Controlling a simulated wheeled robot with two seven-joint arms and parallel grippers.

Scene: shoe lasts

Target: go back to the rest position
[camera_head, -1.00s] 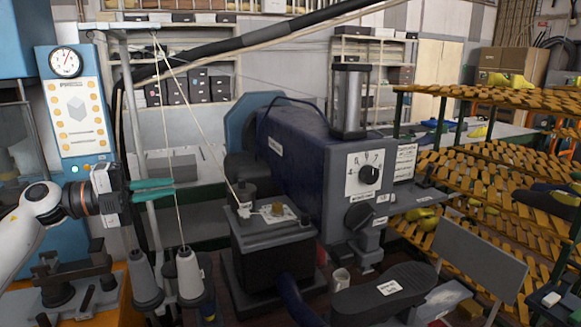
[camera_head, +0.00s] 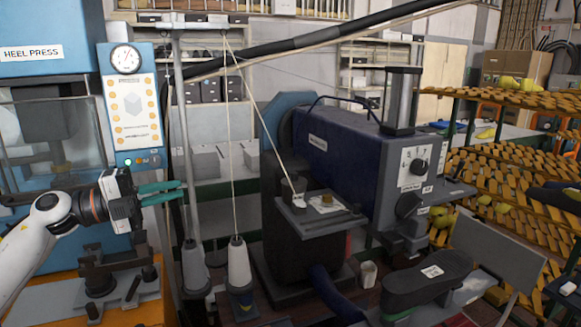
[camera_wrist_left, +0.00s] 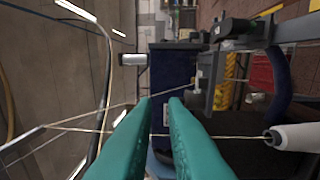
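My left gripper (camera_head: 182,190) has two teal fingers and points right, in front of the thread stand at the left of the head view. In the left wrist view my left gripper (camera_wrist_left: 160,100) shows a narrow gap between its fingertips, with nothing held in it. A thin thread crosses behind the fingers there; I cannot tell whether it touches them. My right gripper is in neither view.
A white thread cone (camera_head: 239,265) stands below and right of the gripper. The blue heel press (camera_head: 45,55) is at the left, the dark blue machine (camera_head: 335,160) in the middle. A black shoe last (camera_head: 425,284) lies at front right, beside yellow slatted racks (camera_head: 500,165).

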